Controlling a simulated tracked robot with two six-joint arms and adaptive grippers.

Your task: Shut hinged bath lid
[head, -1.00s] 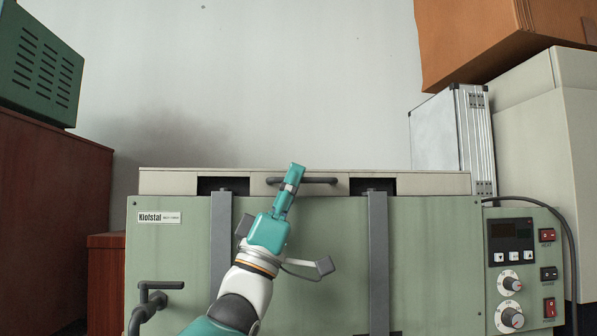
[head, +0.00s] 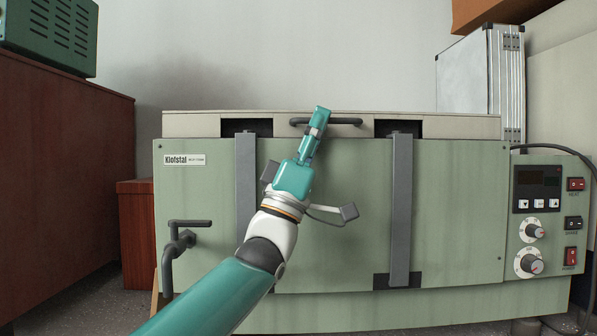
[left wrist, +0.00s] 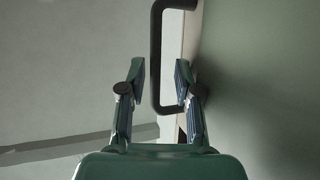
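The bath (head: 330,220) is a pale green cabinet with a nameplate at its upper left. Its cream lid (head: 200,124) shows as a low, level strip along the top; whether it is fully down I cannot tell. A dark bar handle (head: 345,122) is on the lid's front face, and also shows in the left wrist view (left wrist: 156,60). My left gripper (head: 319,118) overlaps the handle in the head view. My right gripper is out of view.
Two grey vertical straps (head: 401,210) run down the bath's front. A tap (head: 180,245) sticks out at left, and a control panel (head: 545,210) is at right. A brown cabinet (head: 60,170) stands left; a silver case (head: 485,75) stands behind at right.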

